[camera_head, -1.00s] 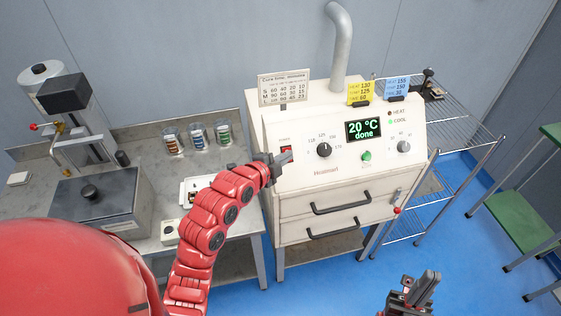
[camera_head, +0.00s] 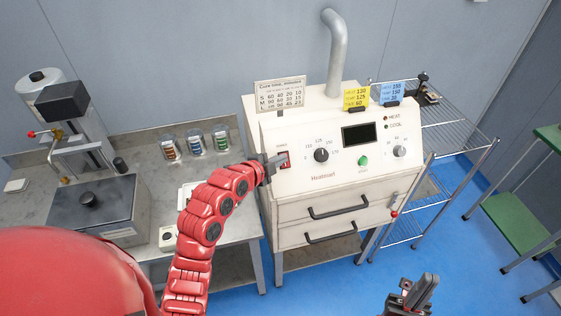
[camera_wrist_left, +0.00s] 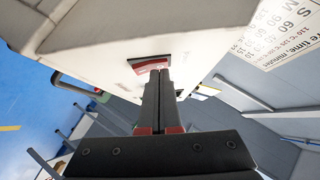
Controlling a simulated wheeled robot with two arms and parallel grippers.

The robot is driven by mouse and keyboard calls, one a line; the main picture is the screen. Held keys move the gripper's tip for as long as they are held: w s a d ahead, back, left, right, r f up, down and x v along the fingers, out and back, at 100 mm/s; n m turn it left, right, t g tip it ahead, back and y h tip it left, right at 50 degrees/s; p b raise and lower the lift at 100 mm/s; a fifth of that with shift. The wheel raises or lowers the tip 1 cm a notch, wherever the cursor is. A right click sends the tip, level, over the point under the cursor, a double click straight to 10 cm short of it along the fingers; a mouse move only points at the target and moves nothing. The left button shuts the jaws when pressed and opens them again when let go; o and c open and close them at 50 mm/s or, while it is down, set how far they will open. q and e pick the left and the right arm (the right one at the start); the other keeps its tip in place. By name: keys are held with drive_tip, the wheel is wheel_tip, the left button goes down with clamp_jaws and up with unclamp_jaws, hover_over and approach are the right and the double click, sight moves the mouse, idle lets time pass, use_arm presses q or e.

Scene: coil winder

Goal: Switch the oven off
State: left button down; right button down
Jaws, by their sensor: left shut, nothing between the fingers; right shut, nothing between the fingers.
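The white oven (camera_head: 330,177) stands in the middle of the head view, with two drawers below its sloped panel. Its display (camera_head: 359,134) is dark. The red power switch (camera_head: 284,160) is at the panel's left end; it also shows in the left wrist view (camera_wrist_left: 152,64). My left gripper (camera_head: 280,160) is shut and empty, its fingertips at the switch; I cannot tell whether they touch it. In the left wrist view the shut fingers (camera_wrist_left: 158,78) point at the switch and cover part of it. My right gripper (camera_head: 425,285) is shut and empty, low on the right, away from the oven.
Yellow (camera_head: 356,98) and blue (camera_head: 391,94) cards stand on top. A bench (camera_head: 150,148) with a press is at left, a wire rack (camera_head: 462,135) at right.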

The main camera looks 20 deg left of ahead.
use_arm(q)
drive_tip(key=shift+r, duration=0.7)
